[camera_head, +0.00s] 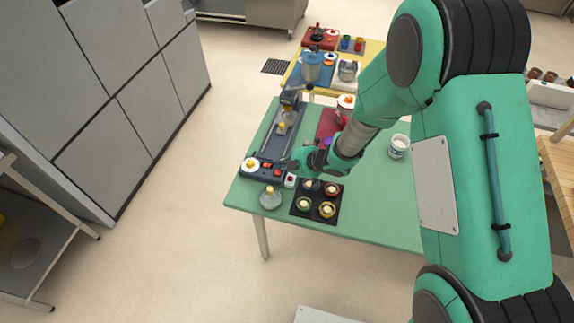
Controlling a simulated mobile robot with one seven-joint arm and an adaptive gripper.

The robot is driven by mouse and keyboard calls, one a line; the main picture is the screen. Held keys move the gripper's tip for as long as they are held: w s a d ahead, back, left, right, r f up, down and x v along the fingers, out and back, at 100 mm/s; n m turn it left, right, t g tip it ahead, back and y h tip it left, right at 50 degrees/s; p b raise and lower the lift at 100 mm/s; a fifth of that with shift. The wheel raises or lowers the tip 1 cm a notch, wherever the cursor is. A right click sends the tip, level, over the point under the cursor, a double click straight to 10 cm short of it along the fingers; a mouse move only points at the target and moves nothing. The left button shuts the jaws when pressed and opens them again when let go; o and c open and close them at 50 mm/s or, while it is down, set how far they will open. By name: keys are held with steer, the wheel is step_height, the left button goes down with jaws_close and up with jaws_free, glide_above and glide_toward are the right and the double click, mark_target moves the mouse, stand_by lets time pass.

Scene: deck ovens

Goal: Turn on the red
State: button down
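A dark control panel (258,172) lies at the left front of the green table. It carries a white and yellow round knob (250,164) and small red parts: a red-orange one (266,166) and a red one (277,172). A small white item with a red part (290,180) stands by its right end. I cannot tell which red part the task names, or whether any is on. My gripper (293,164) is low over the right end of the panel, close to the red parts. Contact and its fingers are too small to make out.
A black tray (316,205) with several small round pots and a glass flask (270,198) stand in front. A grey stand (285,118) rises behind the panel. A white cup (398,146) is at the right. A yellow table (371,52) with more items is behind. Grey cabinets (100,80) are left.

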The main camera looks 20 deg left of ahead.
steer(key=shift+w+d+f+b, duration=0.1)
steer(key=shift+w+f+b, duration=0.2)
steer(key=shift+f, duration=0.55)
steer(key=shift+w+d+f+b, duration=0.1)
steer(key=shift+w+f, duration=0.25)
steer(key=shift+f, duration=0.45)
steer(key=shift+w+a+r+p, duration=0.1)
steer(key=shift+p, duration=0.85)
